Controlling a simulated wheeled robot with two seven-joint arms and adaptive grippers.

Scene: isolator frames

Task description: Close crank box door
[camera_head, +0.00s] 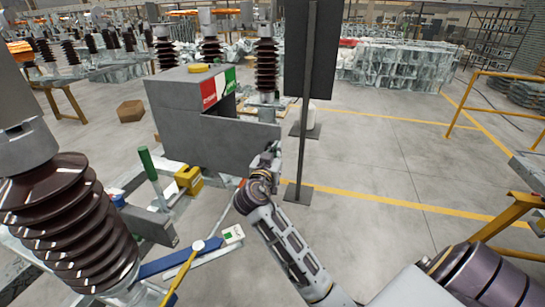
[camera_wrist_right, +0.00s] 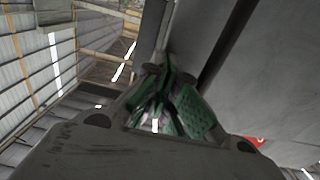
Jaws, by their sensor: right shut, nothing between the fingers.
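The crank box (camera_head: 178,92) is a grey box with a red and green label, at the upper middle left of the head view. Its flat grey door (camera_head: 222,143) stands open and extends to the right. My right gripper (camera_head: 268,157) is at the outer right end of the door; whether they touch is hard to tell. In the right wrist view its green-padded fingers (camera_wrist_right: 168,98) are closed together and empty, beside large grey panels (camera_wrist_right: 205,35). I cannot tell which panel is the door. My left gripper is out of view.
A dark board on a post (camera_head: 308,60) stands just right of the door. A brown ribbed insulator (camera_head: 65,220) fills the lower left. A green-handled lever (camera_head: 148,165) and yellow block (camera_head: 189,179) sit before the box.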

